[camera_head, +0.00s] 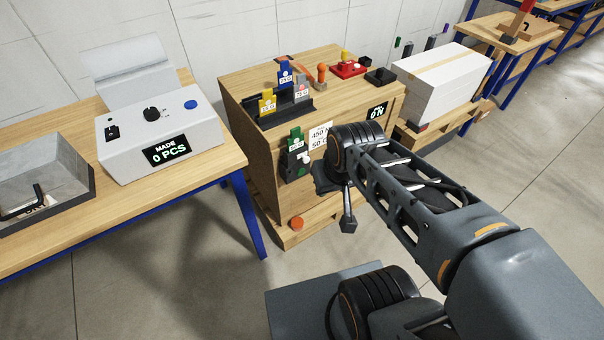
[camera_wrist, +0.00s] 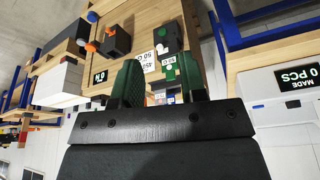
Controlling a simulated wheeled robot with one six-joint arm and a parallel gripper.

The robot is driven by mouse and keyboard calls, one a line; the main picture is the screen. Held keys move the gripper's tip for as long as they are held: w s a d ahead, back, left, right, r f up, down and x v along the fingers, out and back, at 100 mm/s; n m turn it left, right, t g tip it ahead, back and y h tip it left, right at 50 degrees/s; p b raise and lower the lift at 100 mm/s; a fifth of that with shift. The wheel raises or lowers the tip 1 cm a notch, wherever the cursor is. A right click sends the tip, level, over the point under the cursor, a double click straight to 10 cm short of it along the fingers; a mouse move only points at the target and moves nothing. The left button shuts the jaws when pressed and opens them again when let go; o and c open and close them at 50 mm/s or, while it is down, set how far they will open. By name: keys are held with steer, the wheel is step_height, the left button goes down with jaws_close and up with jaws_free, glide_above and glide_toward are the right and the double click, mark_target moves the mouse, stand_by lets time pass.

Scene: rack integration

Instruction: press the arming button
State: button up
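No control in view carries a legible arming label, so I cannot tell which one is the arming button. A round blue button (camera_head: 190,104) sits on the white box (camera_head: 125,155) on the left table, by a black knob (camera_head: 151,114). An orange disc (camera_head: 297,223) shows low at the crate's front. My gripper (camera_head: 336,204) hangs before the crate. In the wrist view its two green fingers (camera_wrist: 158,85) are apart, with nothing held between them.
Colored blocks stand in a black holder (camera_head: 285,113) on top. Floor between table and crate is clear.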

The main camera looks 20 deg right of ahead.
jaws_close()
stand_by(1.4)
